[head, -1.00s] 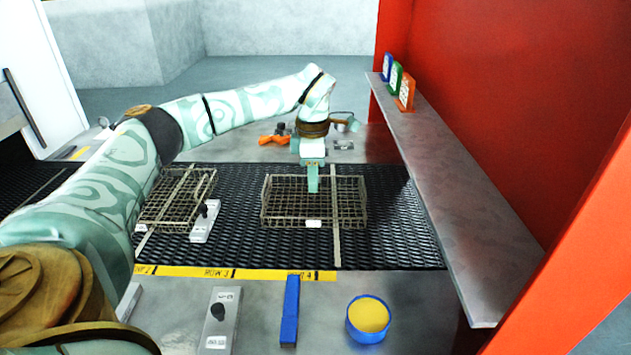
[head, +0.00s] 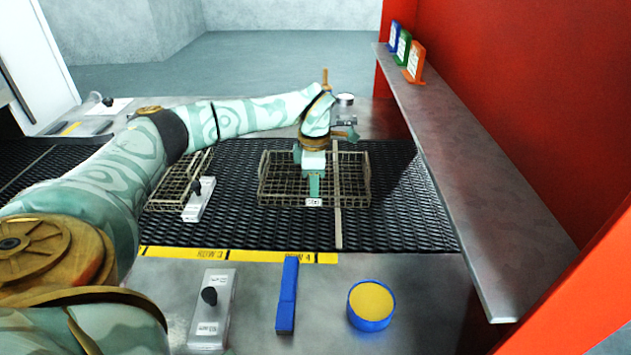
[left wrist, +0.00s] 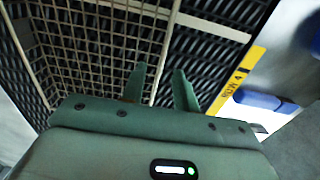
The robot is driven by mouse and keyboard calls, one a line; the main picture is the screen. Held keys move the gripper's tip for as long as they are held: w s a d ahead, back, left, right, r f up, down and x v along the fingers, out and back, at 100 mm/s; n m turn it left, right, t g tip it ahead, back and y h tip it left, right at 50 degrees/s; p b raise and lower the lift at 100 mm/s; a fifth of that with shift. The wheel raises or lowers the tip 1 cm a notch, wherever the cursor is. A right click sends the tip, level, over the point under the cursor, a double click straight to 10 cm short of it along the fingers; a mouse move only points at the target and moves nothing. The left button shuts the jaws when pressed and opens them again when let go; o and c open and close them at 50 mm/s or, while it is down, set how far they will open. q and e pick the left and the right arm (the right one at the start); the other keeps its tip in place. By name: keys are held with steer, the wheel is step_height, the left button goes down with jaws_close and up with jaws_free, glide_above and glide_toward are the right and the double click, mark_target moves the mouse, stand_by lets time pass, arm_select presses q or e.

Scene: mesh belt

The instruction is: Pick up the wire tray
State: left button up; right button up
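A brown wire tray (head: 268,190) sits on the black mesh belt, with a small white tag (head: 313,202) on its front wall. My left gripper (head: 314,192) points down at the middle of the tray's front side, close to the tag. In the left wrist view the gripper (left wrist: 158,82) has its two green fingers apart. The rim of the wire tray (left wrist: 100,45) runs up between the fingers there; I cannot tell whether either finger touches it. A second wire tray (head: 165,195) lies to the left, partly hidden by my arm. My right gripper is not in view.
In front are a yellow row-marked strip (head: 240,254), a metal plate with a black knob (head: 213,325), a blue bar (head: 287,300) and a blue tub of yellow material (head: 371,310). A metal shelf (head: 470,180) with coloured cards runs along the red wall at right.

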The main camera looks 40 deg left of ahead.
arm_select(q)
step_height(320, 180, down, 5)
steer(key=shift+d+r+b, duration=0.1)
steer(key=shift+d+b, duration=0.05)
steer(key=shift+b, duration=0.5)
jaws_close()
steer(key=shift+r, duration=0.15)
